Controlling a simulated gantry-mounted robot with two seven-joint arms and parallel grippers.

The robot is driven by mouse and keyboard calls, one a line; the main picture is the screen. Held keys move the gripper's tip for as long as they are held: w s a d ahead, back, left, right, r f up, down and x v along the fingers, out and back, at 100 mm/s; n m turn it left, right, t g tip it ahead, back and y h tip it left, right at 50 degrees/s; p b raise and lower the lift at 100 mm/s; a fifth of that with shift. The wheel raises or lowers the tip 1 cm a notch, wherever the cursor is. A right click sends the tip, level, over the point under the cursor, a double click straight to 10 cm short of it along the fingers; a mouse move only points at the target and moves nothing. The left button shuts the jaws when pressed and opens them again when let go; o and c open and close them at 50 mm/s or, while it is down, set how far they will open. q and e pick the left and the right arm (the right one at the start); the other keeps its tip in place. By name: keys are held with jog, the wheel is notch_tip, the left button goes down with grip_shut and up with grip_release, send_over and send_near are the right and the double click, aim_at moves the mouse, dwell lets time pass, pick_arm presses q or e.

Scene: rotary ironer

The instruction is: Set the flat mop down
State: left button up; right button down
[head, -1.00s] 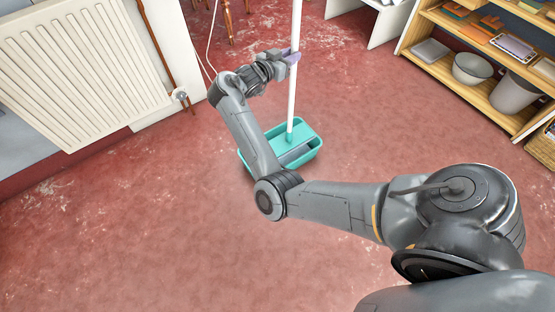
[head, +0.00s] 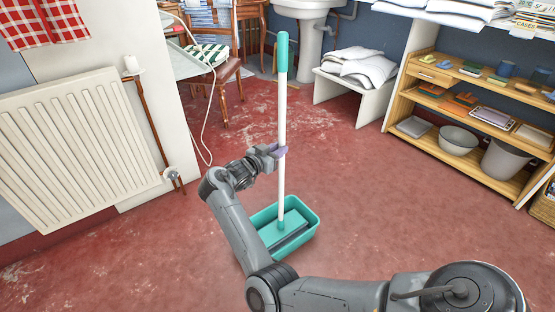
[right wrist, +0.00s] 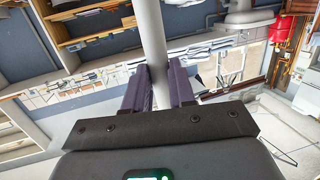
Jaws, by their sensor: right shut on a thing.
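The flat mop (head: 282,120) stands nearly upright, with a white pole, a teal grip at its top and a teal head low down. Its head sits in or just over a teal rectangular tub (head: 312,222) on the red floor; I cannot tell whether it touches the bottom. My right gripper (head: 279,152) is shut on the pole around its middle. In the right wrist view the pole (right wrist: 151,40) runs between the two purple-grey fingers (right wrist: 160,88). My left gripper is not in view.
A radiator (head: 75,150) is on the left wall. A wooden shelf unit (head: 470,120) with bowls and a bucket is at the right. A chair (head: 215,80), a white hose and a low white bench (head: 350,90) are behind. The red floor around the tub is clear.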

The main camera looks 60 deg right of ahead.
aim_at(282, 162)
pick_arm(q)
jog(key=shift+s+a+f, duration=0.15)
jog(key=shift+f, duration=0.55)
pick_arm(e)
notch_tip(282, 162, down, 2)
jog(key=shift+s, duration=0.1)
pick_arm(q)
jog(key=shift+b, duration=0.3)
pick_arm(e)
jog(key=shift+f, duration=0.15)
jog(key=c, duration=0.9)
grip_release()
jog(key=shift+c, duration=0.2)
